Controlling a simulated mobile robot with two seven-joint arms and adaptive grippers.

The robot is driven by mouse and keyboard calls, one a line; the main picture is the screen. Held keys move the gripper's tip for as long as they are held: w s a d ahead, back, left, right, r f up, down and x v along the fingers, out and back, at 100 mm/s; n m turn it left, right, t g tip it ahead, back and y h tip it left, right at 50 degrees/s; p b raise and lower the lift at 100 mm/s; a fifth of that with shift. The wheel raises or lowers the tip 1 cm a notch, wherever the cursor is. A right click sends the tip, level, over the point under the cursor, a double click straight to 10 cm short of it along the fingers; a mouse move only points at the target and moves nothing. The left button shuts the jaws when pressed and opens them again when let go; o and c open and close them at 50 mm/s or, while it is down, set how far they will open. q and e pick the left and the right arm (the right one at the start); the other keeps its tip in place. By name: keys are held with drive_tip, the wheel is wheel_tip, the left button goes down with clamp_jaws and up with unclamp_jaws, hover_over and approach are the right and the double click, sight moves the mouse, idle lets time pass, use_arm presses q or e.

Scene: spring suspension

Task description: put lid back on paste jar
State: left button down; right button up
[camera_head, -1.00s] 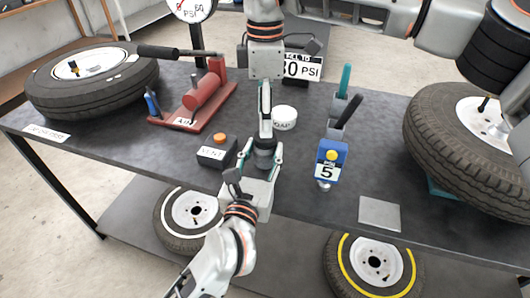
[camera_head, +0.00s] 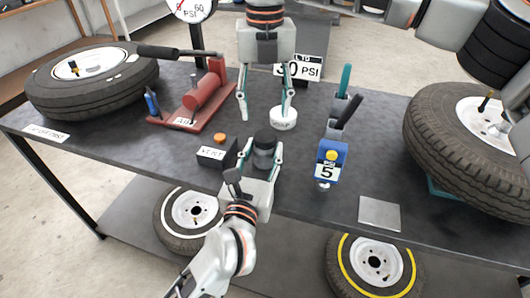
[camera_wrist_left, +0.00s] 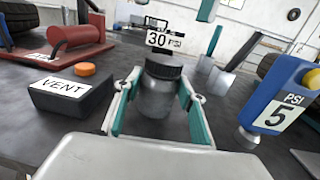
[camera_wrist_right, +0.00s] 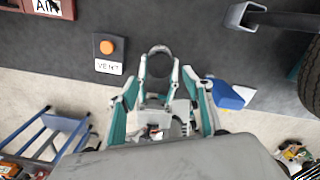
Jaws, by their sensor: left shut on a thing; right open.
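The grey paste jar (camera_head: 264,158) stands upright near the table's front edge, with the black ribbed lid (camera_head: 265,137) on its top. The left wrist view shows the lid (camera_wrist_left: 164,67) level on the jar (camera_wrist_left: 155,98). My left gripper (camera_head: 263,165) is shut around the jar's body, one finger on each side. My right gripper (camera_head: 265,114) is open and empty, pointing down, above and behind the jar, apart from the lid. In the right wrist view the lid's dark rim (camera_wrist_right: 160,48) shows; its seating on the hidden side cannot be checked.
A black VENT box (camera_head: 216,155) with an orange button stands left of the jar. A white round tub (camera_head: 284,120) is behind, overlapped by a right finger. The blue PSI gauge (camera_head: 330,160) stands right. A red pump (camera_head: 205,95) and tyres lie farther out.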

sight(265, 136)
drive_tip(key=n, duration=0.5)
drive_tip(key=shift+r, duration=0.3)
drive_tip(key=n, duration=0.4)
drive_tip(key=shift+r, duration=0.25)
drive_tip(key=shift+f, duration=4.05)
drive_tip(key=c, duration=1.2)
drive_tip(key=shift+o, duration=0.2)
